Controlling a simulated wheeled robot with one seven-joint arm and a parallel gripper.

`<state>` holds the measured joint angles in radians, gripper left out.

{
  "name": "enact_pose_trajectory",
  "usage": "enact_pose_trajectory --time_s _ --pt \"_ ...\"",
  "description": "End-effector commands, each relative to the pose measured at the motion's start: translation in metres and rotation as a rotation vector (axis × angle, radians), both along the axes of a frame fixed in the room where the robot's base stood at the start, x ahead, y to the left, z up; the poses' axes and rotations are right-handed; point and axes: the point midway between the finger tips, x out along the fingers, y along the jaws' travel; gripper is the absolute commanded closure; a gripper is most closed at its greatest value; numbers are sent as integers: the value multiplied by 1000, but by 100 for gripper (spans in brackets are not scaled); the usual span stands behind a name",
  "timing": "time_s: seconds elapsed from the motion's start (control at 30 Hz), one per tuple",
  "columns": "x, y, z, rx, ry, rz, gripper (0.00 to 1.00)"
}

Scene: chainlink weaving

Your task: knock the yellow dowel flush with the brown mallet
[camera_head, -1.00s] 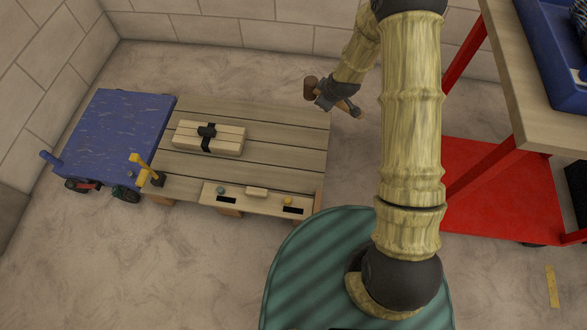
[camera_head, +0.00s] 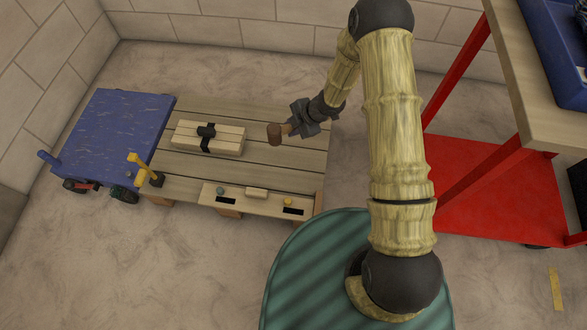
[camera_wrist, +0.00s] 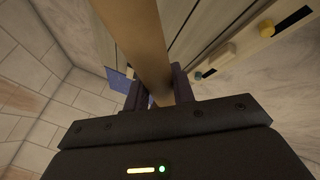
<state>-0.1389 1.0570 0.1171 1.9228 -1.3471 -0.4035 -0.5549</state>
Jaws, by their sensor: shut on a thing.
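The brown mallet (camera_head: 274,135) is held in the air above the right end of the slatted platform. My gripper (camera_head: 301,121) is shut on its handle, with the head pointing left. In the wrist view the handle (camera_wrist: 148,42) passes between the fingers of my gripper (camera_wrist: 159,92) and fills the upper middle. The yellow dowel (camera_head: 288,202) stands up from the right part of a pale board (camera_head: 237,204) at the platform's front edge. It also shows at upper right in the wrist view (camera_wrist: 267,28). The mallet is apart from the dowel, farther back and above.
A teal dowel (camera_head: 220,190) stands at the board's left, with a pale block (camera_head: 256,193) between the dowels. A strapped plank bundle (camera_head: 187,140) lies on the platform (camera_head: 264,171). A blue cart (camera_head: 112,130) adjoins; a red-framed bench (camera_head: 463,88) stands right.

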Motion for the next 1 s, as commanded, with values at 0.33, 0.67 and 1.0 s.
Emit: enact_pose_trajectory --time_s 0.33,0.67,1.0 --pt "-87 0 -50 1 7 596 100" --pt "-118 -14 -64 5 1 831 100" --pt "-117 -14 -62 4 2 827 100"
